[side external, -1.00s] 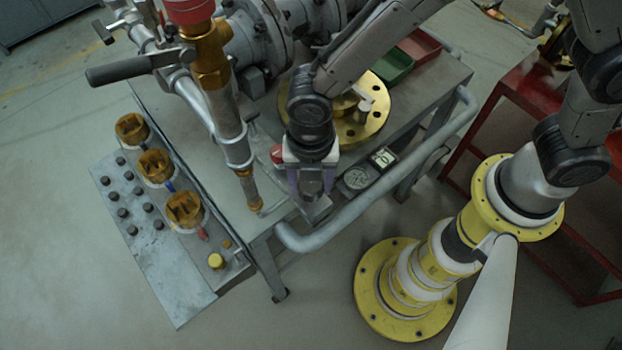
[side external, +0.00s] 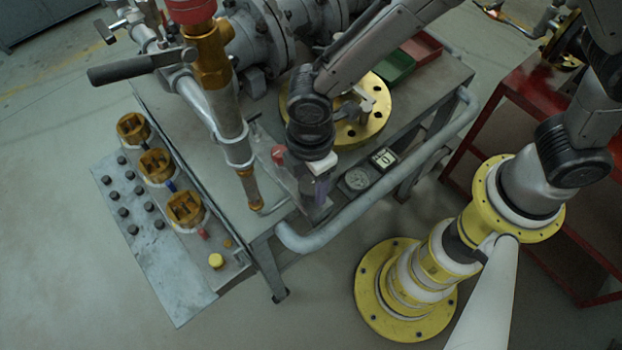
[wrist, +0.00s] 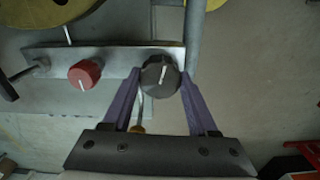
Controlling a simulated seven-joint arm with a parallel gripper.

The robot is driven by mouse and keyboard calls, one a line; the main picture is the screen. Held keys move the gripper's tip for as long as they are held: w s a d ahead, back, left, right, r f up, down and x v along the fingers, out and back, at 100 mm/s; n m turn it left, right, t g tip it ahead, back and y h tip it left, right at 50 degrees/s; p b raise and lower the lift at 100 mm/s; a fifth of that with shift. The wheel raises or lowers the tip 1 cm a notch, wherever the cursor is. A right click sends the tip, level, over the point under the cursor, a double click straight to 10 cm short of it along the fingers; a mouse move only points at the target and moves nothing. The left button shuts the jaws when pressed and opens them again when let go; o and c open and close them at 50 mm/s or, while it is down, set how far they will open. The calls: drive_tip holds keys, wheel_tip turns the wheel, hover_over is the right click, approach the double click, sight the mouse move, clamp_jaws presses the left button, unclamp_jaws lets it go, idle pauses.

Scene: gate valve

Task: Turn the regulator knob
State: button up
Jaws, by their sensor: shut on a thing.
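A dark round knob (wrist: 160,76) with a white pointer mark sits at the right end of a grey metal bar in the wrist view. The mark points up, leaning slightly right. My gripper (wrist: 159,82) has its two purple fingers on opposite sides of this knob, shut on it. A red knob (wrist: 84,74) with a white mark sits to the left on the same bar, apart from the fingers. In the side view the red knob (side external: 278,154) shows left of my gripper (side external: 321,190). There the dark knob is hidden by my gripper.
A thick grey rail (side external: 350,222) runs along the bench edge close to my gripper. A round gauge (side external: 357,179) and a small display (side external: 383,158) are to the right. A brass-ended pipe (side external: 249,190) stands at the left. A bent rod (wrist: 140,108) shows between the fingers.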

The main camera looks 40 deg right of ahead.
drive_tip(key=m, duration=0.5)
drive_tip(key=shift+w+r+m, duration=0.1)
drive_tip(key=shift+m, duration=0.2)
drive_tip(key=m, duration=0.5)
drive_tip(key=shift+m, duration=0.3)
drive_tip(key=m, duration=0.5)
drive_tip(key=shift+d, duration=0.1)
drive_tip(key=m, duration=0.5)
drive_tip(key=shift+m, duration=0.4)
drive_tip(key=o, duration=1.4)
drive_tip(key=shift+c, duration=0.2)
